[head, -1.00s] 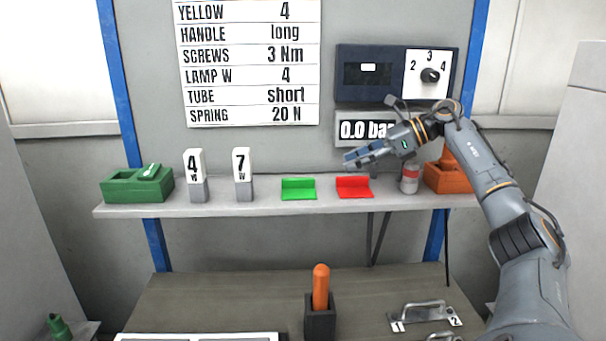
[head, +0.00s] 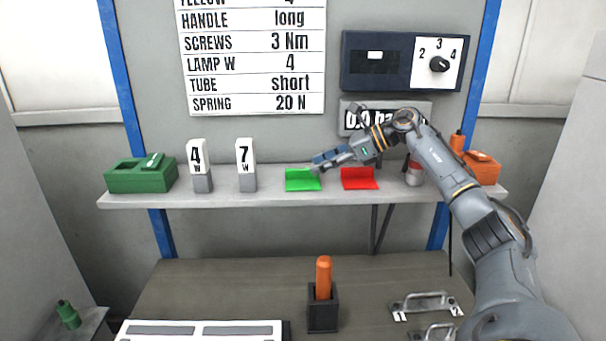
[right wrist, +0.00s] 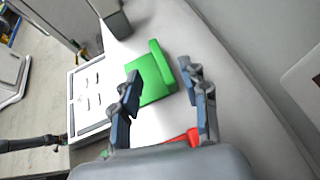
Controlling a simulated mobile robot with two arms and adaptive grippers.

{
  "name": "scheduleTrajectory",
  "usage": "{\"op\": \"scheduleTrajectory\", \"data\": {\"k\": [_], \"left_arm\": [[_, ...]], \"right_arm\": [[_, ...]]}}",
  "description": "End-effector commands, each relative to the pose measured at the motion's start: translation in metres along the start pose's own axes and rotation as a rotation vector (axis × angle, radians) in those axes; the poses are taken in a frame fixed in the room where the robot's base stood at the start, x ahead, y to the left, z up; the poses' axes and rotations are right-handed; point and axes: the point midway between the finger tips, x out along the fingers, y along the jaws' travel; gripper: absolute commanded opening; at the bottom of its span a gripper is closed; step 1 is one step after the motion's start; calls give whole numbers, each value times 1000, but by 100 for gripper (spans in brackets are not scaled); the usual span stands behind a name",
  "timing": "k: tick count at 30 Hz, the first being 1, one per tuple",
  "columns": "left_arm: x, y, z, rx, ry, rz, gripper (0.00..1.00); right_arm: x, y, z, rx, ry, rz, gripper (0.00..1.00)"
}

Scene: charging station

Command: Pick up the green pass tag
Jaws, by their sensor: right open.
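The green pass tag (head: 302,181) is a bright green angled piece with a flat base and an upright back, standing on the shelf. In the right wrist view the green tag (right wrist: 152,76) lies ahead of and between the fingers. My right gripper (head: 316,164) is open and empty, close above and beside the green tag's right end. Its two blue-grey fingers (right wrist: 160,76) are spread apart in the wrist view. I cannot tell whether a finger touches the tag. My left gripper is not in view.
The red tag (head: 359,179) stands just right of the green one on the shelf (head: 270,199). Two lamp blocks marked 4 (head: 200,166) and 7 (head: 246,166) stand to the left. A green box (head: 135,178) sits further left, and an orange box (head: 483,170) at the right end.

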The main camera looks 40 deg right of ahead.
Motion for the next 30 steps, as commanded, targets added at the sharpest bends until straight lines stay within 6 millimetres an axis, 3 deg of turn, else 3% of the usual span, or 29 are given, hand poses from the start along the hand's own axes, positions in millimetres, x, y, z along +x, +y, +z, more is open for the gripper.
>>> {"op": "scheduleTrajectory", "data": {"k": [1, 6, 14, 17, 21, 30], "left_arm": [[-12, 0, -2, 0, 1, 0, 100], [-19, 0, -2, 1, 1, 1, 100], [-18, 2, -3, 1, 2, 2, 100], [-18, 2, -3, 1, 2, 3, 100], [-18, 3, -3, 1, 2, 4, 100], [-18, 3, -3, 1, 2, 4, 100]], "right_arm": [[7, -1, 6, 3, -2, 4, 45], [29, -2, 3, 1, -1, 2, 45], [33, -2, 1, 0, 0, -1, 45], [33, -2, 1, 0, 0, 0, 31], [33, -2, 1, 0, 0, 0, 2], [33, -2, 1, 0, 0, 0, 0]]}}
